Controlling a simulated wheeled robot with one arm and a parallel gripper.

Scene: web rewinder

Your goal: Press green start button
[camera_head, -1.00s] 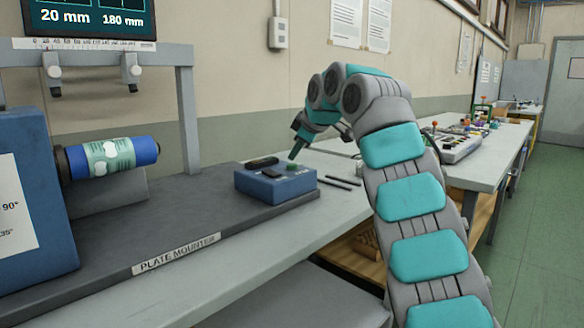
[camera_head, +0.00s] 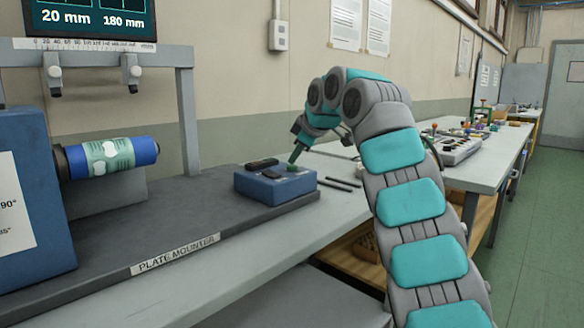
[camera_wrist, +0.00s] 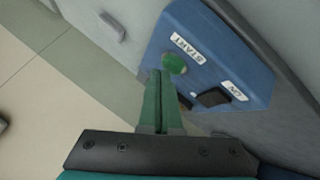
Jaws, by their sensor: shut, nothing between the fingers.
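The green start button (camera_wrist: 174,64) sits on the blue control box (camera_wrist: 190,18), beside a label reading START. In the head view the box (camera_head: 262,192) stands on the right end of the grey plate mounter base, with the button (camera_head: 292,168) on its top. My gripper (camera_head: 294,158) points down at the button from above, its fingers together and empty. In the wrist view the fingertips of my gripper (camera_wrist: 162,74) lie right at the button's edge. I cannot tell whether they touch it. A black switch (camera_wrist: 213,97) labelled ON is on the same box.
A blue roll with a patterned band (camera_head: 108,157) sticks out of the machine at left, under a grey frame (camera_head: 188,120). Dark rods (camera_head: 340,184) lie on the table right of the box. A bench with a grey device (camera_head: 460,150) stands farther right.

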